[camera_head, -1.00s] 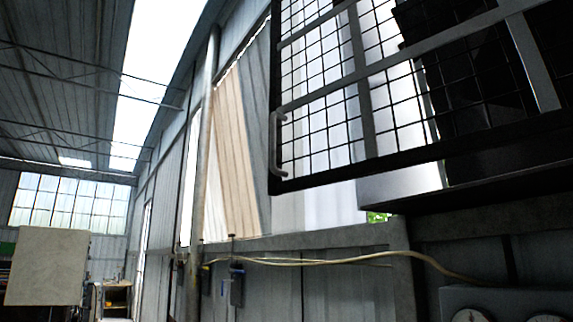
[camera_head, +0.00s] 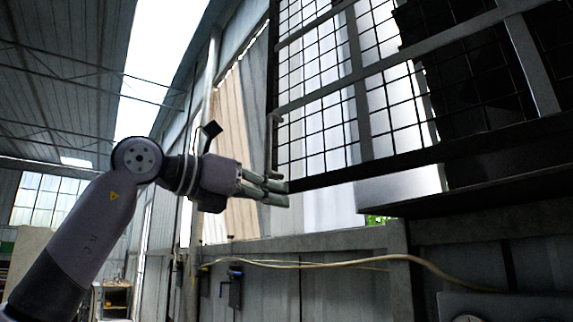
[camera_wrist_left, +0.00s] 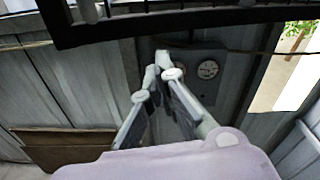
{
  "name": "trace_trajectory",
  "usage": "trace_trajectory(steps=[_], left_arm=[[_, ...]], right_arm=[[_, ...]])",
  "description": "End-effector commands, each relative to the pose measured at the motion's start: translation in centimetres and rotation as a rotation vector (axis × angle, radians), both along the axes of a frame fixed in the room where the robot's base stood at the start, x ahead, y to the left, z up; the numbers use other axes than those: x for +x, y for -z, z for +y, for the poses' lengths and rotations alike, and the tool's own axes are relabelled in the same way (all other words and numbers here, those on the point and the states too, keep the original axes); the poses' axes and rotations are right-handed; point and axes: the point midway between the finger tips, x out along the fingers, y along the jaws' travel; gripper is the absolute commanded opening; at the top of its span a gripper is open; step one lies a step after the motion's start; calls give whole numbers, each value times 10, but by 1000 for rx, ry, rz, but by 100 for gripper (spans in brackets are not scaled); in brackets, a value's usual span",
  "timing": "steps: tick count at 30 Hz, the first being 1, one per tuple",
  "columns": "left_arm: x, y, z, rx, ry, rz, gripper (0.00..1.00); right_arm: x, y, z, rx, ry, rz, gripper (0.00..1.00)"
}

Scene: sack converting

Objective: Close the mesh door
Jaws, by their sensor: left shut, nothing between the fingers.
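The mesh door (camera_head: 330,110) is a dark frame with a wire grid and grey bars, filling the upper right of the head view. It stands swung out, its lower edge overhead in the left wrist view (camera_wrist_left: 190,18). Its handle (camera_head: 274,140) is on the left edge. My left gripper (camera_head: 285,193) is shut and empty at the door's lower left corner, just below the handle; I cannot tell if it touches the frame. The gripper also shows in the left wrist view (camera_wrist_left: 160,65), below the door's edge. My right gripper is not in view.
A corrugated metal wall (camera_head: 340,275) runs behind, with a yellowish cable (camera_head: 330,264) along it. A grey box with round gauges (camera_head: 490,306) is at the lower right. A dark panel (camera_head: 480,190) lies behind the door at right. The space left of the door is open.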

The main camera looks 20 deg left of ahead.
Motion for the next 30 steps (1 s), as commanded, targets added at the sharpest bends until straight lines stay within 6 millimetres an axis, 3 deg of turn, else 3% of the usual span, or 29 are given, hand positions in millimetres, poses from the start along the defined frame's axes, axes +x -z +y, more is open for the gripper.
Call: trace_trajectory(steps=[1, 4, 7, 10, 14, 30], left_arm=[[-24, -22, 12, 39, -57, -48, 0], [-56, -47, 31, 90, -148, -104, 0], [-75, -61, 43, 114, -206, -135, 0], [-81, -67, 47, 123, -231, -145, 0], [-69, -69, 42, 126, -234, -145, 0], [27, -71, -1, 124, -229, -145, 0]], right_arm=[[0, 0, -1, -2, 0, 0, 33], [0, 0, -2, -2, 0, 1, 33], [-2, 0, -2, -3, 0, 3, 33], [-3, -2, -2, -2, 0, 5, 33], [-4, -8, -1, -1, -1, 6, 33], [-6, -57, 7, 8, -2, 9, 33]])
